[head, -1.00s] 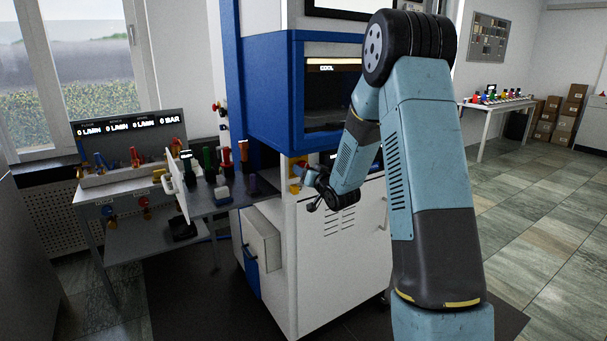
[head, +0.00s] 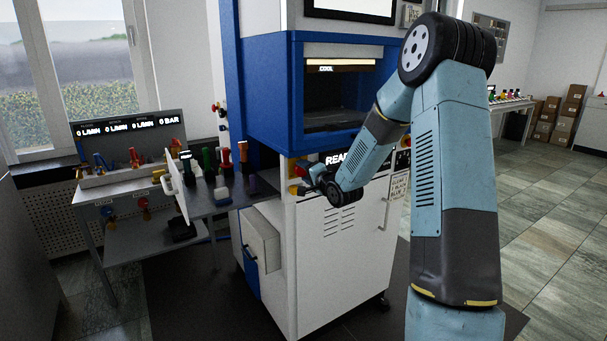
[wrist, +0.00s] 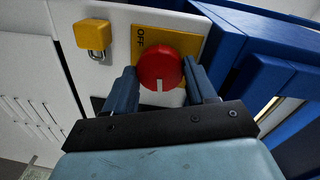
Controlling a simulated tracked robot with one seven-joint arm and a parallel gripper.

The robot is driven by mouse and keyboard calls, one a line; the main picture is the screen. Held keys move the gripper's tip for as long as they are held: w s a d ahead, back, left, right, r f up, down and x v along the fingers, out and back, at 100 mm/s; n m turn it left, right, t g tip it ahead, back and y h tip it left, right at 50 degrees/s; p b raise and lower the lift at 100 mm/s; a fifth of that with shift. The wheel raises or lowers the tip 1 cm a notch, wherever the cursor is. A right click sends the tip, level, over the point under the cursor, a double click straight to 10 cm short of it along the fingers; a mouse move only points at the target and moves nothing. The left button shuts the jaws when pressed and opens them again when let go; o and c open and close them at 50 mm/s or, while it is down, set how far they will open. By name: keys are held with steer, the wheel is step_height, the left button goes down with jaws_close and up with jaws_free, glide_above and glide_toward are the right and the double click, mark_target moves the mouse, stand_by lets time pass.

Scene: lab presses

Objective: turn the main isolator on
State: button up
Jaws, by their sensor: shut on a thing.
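The main isolator is a round red knob (wrist: 158,66) on a yellow plate (wrist: 191,41), seen close up in the wrist view. The word OFF shows on the plate's upper left. A white mark on the knob points toward the bottom of the picture, toward my wrist. My gripper (wrist: 162,84) has one finger on each side of the knob and is shut on it.
A yellow padlock (wrist: 93,35) hangs beside the plate. The blue press frame (wrist: 275,45) is close on the other side. In the head view, a READ... display (head: 340,158) is partly behind my arm. A bench with coloured handles (head: 215,200) stands left of the cabinet.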

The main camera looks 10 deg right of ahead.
steer(key=shift+f+m, duration=0.15)
steer(key=shift+m, duration=0.65)
steer(key=shift+d, duration=0.1)
steer(key=o, duration=0.9)
steer(key=shift+o, duration=0.8)
steer(key=shift+s, duration=0.15)
